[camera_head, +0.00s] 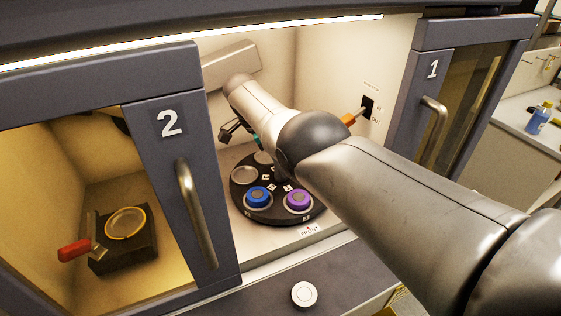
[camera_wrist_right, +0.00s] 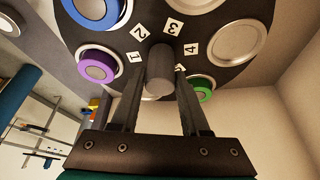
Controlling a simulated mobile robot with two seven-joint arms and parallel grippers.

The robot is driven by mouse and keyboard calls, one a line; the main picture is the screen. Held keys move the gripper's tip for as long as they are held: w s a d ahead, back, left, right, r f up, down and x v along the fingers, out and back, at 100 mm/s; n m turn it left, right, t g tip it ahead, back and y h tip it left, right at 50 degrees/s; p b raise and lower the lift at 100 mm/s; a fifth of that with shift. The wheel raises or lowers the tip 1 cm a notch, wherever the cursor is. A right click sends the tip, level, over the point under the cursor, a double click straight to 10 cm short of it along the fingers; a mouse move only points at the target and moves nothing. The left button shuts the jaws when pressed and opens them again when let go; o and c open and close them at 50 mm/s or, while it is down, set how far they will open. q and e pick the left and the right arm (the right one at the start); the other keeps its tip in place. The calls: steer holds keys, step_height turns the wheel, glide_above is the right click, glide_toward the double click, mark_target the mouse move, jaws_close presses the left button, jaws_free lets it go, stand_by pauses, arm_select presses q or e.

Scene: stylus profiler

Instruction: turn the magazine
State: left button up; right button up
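The magazine (camera_head: 277,207) is a round black turntable on the floor of the lit chamber in the head view. It carries a blue-ringed holder (camera_head: 258,196), a purple-ringed holder (camera_head: 298,200) and empty silver seats. The wrist view shows its dark disc (camera_wrist_right: 150,18) with number tags and a green-ringed holder (camera_wrist_right: 203,89). A grey central knob (camera_wrist_right: 160,72) stands out from the disc. My right gripper (camera_wrist_right: 159,78) is open, its fingers on either side of the knob with narrow gaps visible. In the head view my right arm hides most of that gripper. My left gripper is out of view.
Door 2 (camera_head: 172,125) with its handle stands left of the opening, door 1 (camera_head: 432,72) right. An orange-tipped lever (camera_head: 355,115) sticks out of the right wall. A white round button (camera_head: 304,294) sits on the front ledge. A red-handled part (camera_head: 75,250) sits in the left chamber.

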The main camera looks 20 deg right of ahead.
mark_target(269, 179)
steer(key=o, duration=0.4)
steer(key=shift+c, duration=0.2)
steer(key=v, duration=0.7)
steer(key=shift+r, duration=0.25)
steer(key=shift+a, duration=0.15)
